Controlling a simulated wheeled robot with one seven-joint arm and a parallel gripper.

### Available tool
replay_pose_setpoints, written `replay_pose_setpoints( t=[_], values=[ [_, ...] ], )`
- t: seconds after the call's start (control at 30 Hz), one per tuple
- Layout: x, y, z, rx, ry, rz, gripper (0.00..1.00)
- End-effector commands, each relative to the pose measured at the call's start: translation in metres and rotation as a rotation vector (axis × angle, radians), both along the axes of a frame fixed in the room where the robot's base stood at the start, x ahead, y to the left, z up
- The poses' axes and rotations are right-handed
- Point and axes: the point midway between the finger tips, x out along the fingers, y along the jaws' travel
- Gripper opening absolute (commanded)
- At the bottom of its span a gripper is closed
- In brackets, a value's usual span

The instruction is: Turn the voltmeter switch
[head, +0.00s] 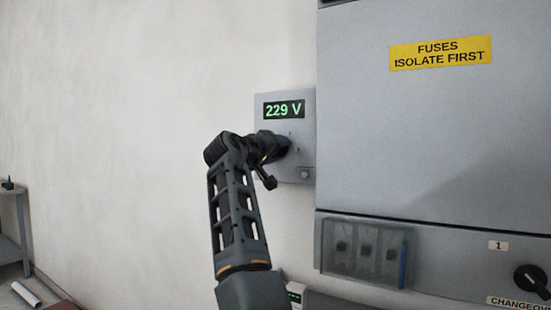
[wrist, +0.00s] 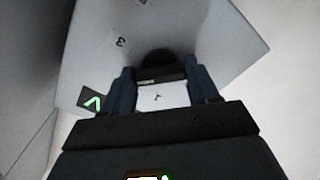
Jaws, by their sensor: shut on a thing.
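The voltmeter is a light grey wall panel (head: 307,130) with a green display (head: 284,110) reading 229 V. My gripper (head: 285,146) is at the panel's face below the display and hides the switch there. In the wrist view, the panel (wrist: 210,35) fills the upper middle. The dark round voltmeter switch (wrist: 158,60) shows between the tips of my gripper (wrist: 160,76), which is shut on it. A marking like a 3 shows beside it. Part of the display (wrist: 92,101) shows at the left. The switch's pointer direction cannot be made out.
A large grey cabinet (head: 420,130) with a yellow "FUSES ISOLATE FIRST" label (head: 440,52) stands close on the right. Below it are a clear box (head: 362,252) and a black rotary knob (head: 531,281). The white wall to the left is clear.

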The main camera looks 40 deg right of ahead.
Motion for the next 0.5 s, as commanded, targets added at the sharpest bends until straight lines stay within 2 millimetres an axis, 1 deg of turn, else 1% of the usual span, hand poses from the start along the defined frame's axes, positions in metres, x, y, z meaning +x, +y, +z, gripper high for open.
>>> replay_pose_setpoints(
  t=[0.03, 0.5],
  values=[
    [0.0004, 0.0007, -0.0051, 0.014, -0.041, 0.001, 0.29],
    [0.0003, 0.0006, -0.0038, 0.165, -0.452, 0.001, 0.29]
  ],
)
